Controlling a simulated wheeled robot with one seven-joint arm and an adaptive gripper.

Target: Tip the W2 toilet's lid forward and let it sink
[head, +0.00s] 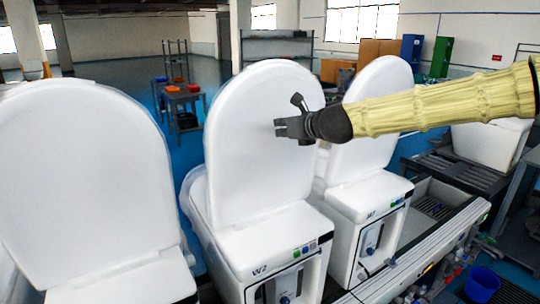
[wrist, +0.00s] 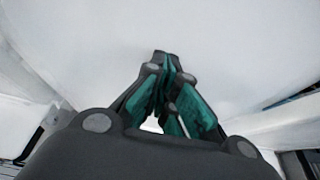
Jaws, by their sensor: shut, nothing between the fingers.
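The W2 toilet (head: 262,243) is the middle one, with "W2" on its housing. Its white lid (head: 250,110) stands upright, broad face toward the camera. My gripper (head: 279,127) is shut and empty, in front of the lid's right half at about mid-height. In the wrist view the shut fingertips (wrist: 162,60) point at a plain white surface that fills most of the picture. I cannot tell whether the fingertips touch the lid or are just short of it.
A toilet with a raised lid (head: 85,185) stands close on the left. Another raised lid (head: 372,115) is just right of W2, behind my gripper and sleeved arm. A conveyor rail (head: 420,250) runs along the right front. A blue bucket (head: 482,284) stands on the floor.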

